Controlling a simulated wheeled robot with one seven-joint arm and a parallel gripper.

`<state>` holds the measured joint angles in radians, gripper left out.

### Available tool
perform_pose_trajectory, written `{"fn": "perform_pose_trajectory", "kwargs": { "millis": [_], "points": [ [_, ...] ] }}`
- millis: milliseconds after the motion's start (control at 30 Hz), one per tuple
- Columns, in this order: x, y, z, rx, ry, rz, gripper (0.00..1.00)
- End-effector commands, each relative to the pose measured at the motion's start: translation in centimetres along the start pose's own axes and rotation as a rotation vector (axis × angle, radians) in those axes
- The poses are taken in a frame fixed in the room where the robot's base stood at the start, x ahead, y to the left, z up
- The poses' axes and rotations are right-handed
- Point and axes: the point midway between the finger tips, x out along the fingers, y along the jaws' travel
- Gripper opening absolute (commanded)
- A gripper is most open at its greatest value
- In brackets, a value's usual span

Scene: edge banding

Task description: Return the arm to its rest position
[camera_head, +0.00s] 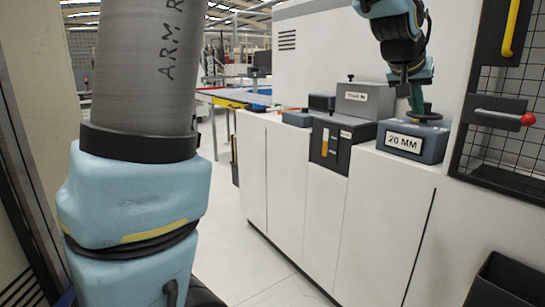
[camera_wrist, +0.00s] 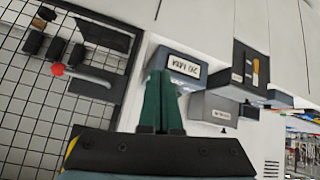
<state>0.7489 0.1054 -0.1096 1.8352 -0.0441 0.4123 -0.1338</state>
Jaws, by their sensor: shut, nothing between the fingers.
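My arm's large blue and grey link fills the left of the head view. My gripper (camera_head: 416,101) hangs at the upper right of the head view, in front of or above a blue-grey block labelled "20 MM" (camera_head: 402,143). In the wrist view my gripper (camera_wrist: 161,78) shows two green fingers close together, shut and empty. The "20 MM" block (camera_wrist: 178,64) is behind the fingertips there. Whether the fingertips touch the block or its round knob cannot be told.
A grey labelled box (camera_head: 364,101) and a dark panel with an orange gauge (camera_head: 325,148) are left of the block. A wire-mesh guard (camera_head: 497,140) with a red-tipped lever (camera_head: 527,119) is at right. White cabinets (camera_head: 300,170) run below. Floor (camera_head: 225,235) is clear.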

Motion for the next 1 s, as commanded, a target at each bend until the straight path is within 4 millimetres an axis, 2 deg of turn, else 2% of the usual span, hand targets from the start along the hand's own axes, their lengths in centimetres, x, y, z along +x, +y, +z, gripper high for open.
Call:
{"fn": "perform_pose_trajectory", "kwargs": {
  "millis": [33,167,200,267,300,367,400,500,600,733,867,1000],
  "points": [
    [0.3,-3.5,1.9,-0.029,-0.036,-0.047,0.0],
    [0.4,-11.3,7.5,-0.102,-0.131,-0.149,0.0],
    [0.1,-13.5,9.4,-0.126,-0.162,-0.178,0.0],
    [-0.4,-16.6,12.5,-0.165,-0.208,-0.22,0.0],
    [-0.9,-18.6,14.7,-0.193,-0.241,-0.246,0.0],
    [-1.8,-21.1,18.1,-0.238,-0.291,-0.283,0.0],
    [-2.5,-22.7,20.5,-0.268,-0.324,-0.306,0.0],
    [-4.7,-25.7,26.4,-0.349,-0.404,-0.355,0.0],
    [-6.7,-27.3,31.6,-0.421,-0.475,-0.387,0.0],
    [-8.7,-27.9,36.2,-0.492,-0.537,-0.409,0.0],
    [-9.6,-27.9,38.3,-0.523,-0.565,-0.416,0.0],
    [-9.7,-27.9,38.4,-0.525,-0.566,-0.417,0.0]
  ]
}}
